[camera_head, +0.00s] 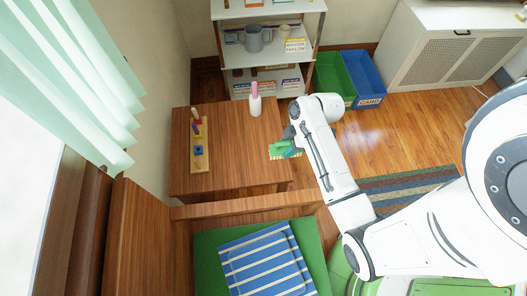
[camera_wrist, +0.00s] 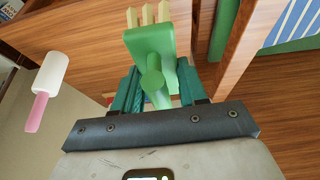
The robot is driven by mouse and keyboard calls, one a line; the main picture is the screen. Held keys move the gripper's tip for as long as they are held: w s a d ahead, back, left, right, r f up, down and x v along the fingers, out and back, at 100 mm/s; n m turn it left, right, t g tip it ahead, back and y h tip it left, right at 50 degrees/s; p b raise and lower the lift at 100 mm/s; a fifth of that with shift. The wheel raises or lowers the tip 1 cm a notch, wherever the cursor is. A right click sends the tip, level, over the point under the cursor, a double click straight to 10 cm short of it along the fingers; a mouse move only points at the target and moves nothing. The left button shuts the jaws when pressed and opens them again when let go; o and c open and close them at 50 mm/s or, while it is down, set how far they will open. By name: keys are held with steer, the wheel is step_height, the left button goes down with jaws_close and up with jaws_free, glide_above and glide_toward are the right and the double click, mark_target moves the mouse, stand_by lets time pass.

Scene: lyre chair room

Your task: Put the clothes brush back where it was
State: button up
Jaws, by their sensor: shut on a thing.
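The clothes brush is green with pale yellow bristles. In the head view the brush (camera_head: 284,152) is at the right edge of the wooden table (camera_head: 235,150); whether it touches the table I cannot tell. My gripper (camera_head: 291,138) is shut on it. In the wrist view the brush (camera_wrist: 150,45) stands between the teal fingers of my gripper (camera_wrist: 158,85), its round handle towards me and its bristles at the top, pointing away. My gripper hides part of it in the head view.
A white and pink bottle-like thing (camera_head: 255,103) and a wooden board with coloured pieces (camera_head: 198,155) stand on the table. A chair with a blue striped cushion (camera_head: 265,262) is in front. Shelves (camera_head: 268,68) and green and blue bins (camera_head: 362,80) are behind. The table's middle is clear.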

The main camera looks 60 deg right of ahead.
steer(key=w+f, duration=0.2)
steer(key=w+a+f, duration=0.1)
steer(key=w+f, duration=0.4)
steer(key=w, duration=0.1)
steer(key=shift+a+f, duration=0.2)
steer(key=shift+a, duration=0.05)
steer(key=shift+f, duration=1.5)
steer(key=shift+f+b, duration=0.1)
steer(key=shift+b, duration=0.25)
steer(key=o, duration=1.1)
